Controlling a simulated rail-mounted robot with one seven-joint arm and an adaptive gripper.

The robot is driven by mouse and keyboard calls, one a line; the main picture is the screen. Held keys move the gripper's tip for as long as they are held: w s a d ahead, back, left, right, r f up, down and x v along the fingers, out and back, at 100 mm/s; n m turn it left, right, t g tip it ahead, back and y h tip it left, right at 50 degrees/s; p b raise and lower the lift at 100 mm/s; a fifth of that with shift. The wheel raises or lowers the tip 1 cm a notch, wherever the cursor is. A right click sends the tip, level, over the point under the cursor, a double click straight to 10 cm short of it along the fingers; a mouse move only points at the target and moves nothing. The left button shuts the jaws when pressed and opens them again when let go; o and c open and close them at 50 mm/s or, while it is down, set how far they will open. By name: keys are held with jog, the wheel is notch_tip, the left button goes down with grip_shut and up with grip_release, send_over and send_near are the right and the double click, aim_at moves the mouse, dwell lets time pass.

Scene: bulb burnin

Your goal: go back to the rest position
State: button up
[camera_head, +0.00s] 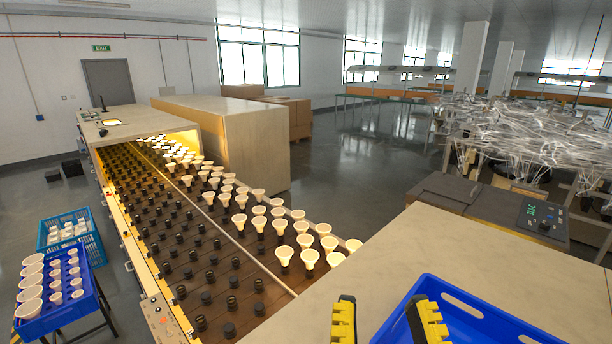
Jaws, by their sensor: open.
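My gripper (386,322) shows at the bottom edge, its two yellow-padded fingers apart with nothing between them. It is beside and partly in front of a blue crate (462,293) on the beige tabletop at the lower right. The burn-in rack (215,262) runs from the lower middle to the back left. Its right rows hold several white bulbs (284,254), upright. Its left rows show bare black sockets (181,291). The inside of the crate is partly cut off by the frame.
A beige tabletop (427,241) lies between the rack and the crate. At the left, a blue tray (62,306) of bulbs stands on a stand, near a teal crate (93,232). A control panel (520,216) and a wrapped, tangled mass are at the right. The grey floor (352,165) behind is open.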

notch_tip(320, 180, down, 10)
jog(key=b, duration=1)
notch_tip(320, 180, up, 24)
jog(key=p, duration=2.3)
jog(key=shift+p, duration=0.4)
jog(key=shift+s+d, duration=0.1)
